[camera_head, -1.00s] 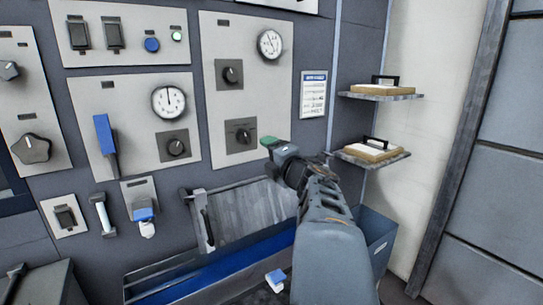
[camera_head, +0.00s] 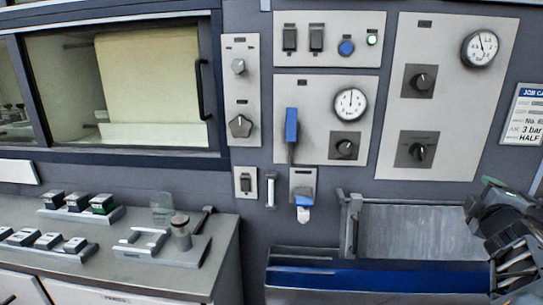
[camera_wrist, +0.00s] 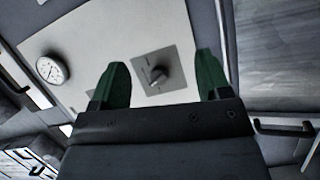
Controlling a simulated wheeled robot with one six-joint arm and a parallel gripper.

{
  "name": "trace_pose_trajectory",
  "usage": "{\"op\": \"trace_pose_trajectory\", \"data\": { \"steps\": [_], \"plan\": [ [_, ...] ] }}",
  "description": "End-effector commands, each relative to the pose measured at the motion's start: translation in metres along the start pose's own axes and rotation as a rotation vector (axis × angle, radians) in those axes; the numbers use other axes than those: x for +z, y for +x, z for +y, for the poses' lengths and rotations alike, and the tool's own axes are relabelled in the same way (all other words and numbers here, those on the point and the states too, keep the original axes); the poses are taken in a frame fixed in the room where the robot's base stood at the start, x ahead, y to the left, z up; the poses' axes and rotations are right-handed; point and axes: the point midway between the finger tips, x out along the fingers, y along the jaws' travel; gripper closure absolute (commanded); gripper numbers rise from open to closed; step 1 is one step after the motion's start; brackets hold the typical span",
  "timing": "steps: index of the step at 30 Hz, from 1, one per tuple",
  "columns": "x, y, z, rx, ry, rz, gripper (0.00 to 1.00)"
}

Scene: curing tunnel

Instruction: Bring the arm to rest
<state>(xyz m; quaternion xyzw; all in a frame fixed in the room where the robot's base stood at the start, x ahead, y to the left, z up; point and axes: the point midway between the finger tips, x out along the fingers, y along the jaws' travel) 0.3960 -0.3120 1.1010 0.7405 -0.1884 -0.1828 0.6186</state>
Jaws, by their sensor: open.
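My gripper (camera_wrist: 162,78) shows two green fingers spread apart with nothing between them in the wrist view. Behind the gap is a dark knob (camera_wrist: 158,74) on a pale panel, with a dial gauge (camera_wrist: 50,68) to its left. In the head view my gripper (camera_head: 490,184) is at the right edge, partly cut off. It is to the right of the lower knob (camera_head: 417,150) of the right panel and above the right end of the grey hatch flap (camera_head: 415,232). Most of my arm is outside the head view.
A blue trough (camera_head: 375,280) runs below the flap. A bench (camera_head: 200,280) at the left carries several small blocks (camera_head: 77,202) and a clear cup (camera_head: 163,205). A window with a handle (camera_head: 201,90) is above it. A job card (camera_head: 525,115) hangs at the right.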

Motion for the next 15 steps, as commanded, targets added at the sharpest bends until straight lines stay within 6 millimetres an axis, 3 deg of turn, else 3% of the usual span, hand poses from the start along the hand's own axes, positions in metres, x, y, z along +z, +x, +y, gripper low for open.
{"op": "trace_pose_trajectory", "data": {
  "steps": [1, 3, 6, 8, 12, 15],
  "plan": [
    [0.014, -0.004, -0.011, -0.036, 0.121, -0.111, 0.30],
    [0.023, -0.014, -0.029, -0.107, 0.317, -0.266, 0.30],
    [0.011, -0.039, -0.064, -0.252, 0.581, -0.461, 0.30],
    [-0.009, -0.060, -0.088, -0.372, 0.727, -0.565, 0.30],
    [-0.078, -0.127, -0.130, -0.699, 0.944, -0.751, 0.30],
    [-0.123, -0.172, -0.141, -0.902, 0.987, -0.809, 0.30]
  ]
}}
